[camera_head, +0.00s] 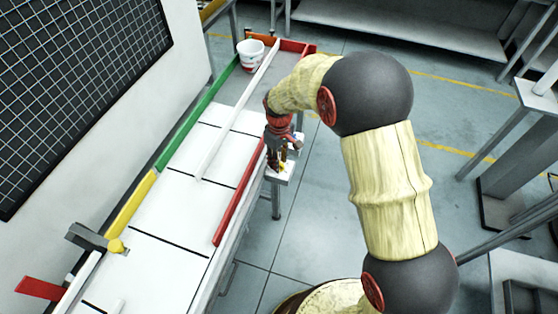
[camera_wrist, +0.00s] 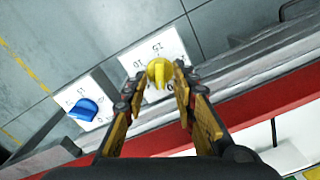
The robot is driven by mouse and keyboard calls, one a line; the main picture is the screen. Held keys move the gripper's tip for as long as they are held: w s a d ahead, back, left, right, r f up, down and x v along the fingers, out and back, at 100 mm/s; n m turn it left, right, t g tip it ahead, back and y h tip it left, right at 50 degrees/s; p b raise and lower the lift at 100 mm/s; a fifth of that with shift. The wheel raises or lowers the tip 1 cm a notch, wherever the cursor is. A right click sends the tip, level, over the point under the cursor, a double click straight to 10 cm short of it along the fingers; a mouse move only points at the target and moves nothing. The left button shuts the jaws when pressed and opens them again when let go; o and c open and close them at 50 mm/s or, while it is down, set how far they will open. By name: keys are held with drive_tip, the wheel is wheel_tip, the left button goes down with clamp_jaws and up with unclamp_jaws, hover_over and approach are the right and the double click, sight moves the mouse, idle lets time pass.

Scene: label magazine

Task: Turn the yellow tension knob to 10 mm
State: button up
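The yellow tension knob (camera_wrist: 159,72) sits on a white scale plate (camera_wrist: 174,50) with printed numbers, of which 15 and 10 show. The knob's ridge stands roughly upright in the wrist view; I cannot read its exact setting. My gripper (camera_wrist: 160,78) has its two fingers spread on either side of the knob, with a narrow gap seeming to remain. In the head view my gripper (camera_head: 284,160) is over a small white plate (camera_head: 280,176) at the table's right side, and the arm hides most of the knob.
A blue knob (camera_wrist: 84,109) sits on a second scale plate (camera_wrist: 72,96) to the left. A red rail (camera_head: 239,191) runs along the table edge beside my gripper. A white bucket (camera_head: 250,56) stands at the table's far end. A yellow round piece (camera_head: 116,246) is at the near left.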

drive_tip(key=shift+c, duration=0.7)
clamp_jaws()
drive_tip(key=shift+r, duration=0.1)
drive_tip(key=m+p, duration=0.3)
drive_tip(key=m, duration=0.1)
drive_tip(key=shift+d, duration=0.1)
drive_tip(key=m+p, duration=0.3)
drive_tip(key=m, duration=0.3)
drive_tip(key=shift+d, duration=0.1)
drive_tip(key=m+p, duration=0.2)
drive_tip(key=m, duration=0.4)
drive_tip(key=shift+d+m+p, duration=0.1)
drive_tip(key=shift+m+p, duration=0.25)
drive_tip(key=shift+m, duration=0.05)
drive_tip(key=m+p, duration=0.1)
drive_tip(key=m, duration=0.4)
drive_tip(key=shift+m, duration=0.3)
